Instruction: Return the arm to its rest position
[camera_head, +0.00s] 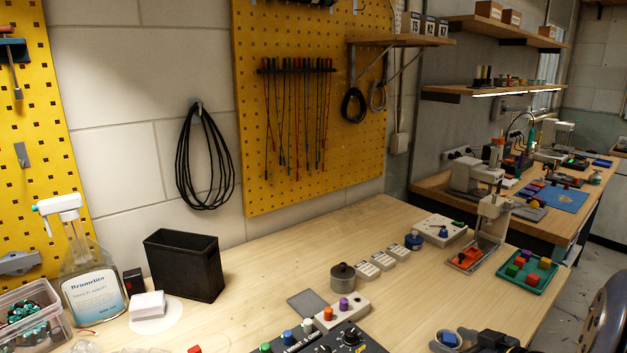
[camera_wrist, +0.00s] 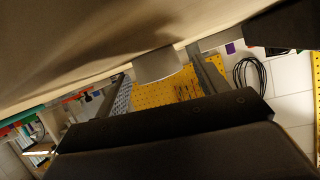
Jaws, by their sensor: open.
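My gripper (camera_wrist: 160,68) shows in the wrist view, with its two grey fingers apart and nothing held between them. The yellow pegboard (camera_wrist: 165,94) shows in the gap between the fingers, well beyond them. A large pale surface fills the top of the wrist view, and a wide dark part fills the bottom. In the head view I cannot make out my gripper for certain; dark shapes are cut off by the bottom edge at the right.
The wooden bench (camera_head: 275,265) is clear in its middle. A black bin (camera_head: 185,265) and spray bottle (camera_head: 90,275) stand at left. A metal cylinder (camera_head: 343,278), green tray (camera_head: 527,283) and upright press-like device (camera_head: 490,225) stand right. A control box (camera_head: 335,342) lies in front.

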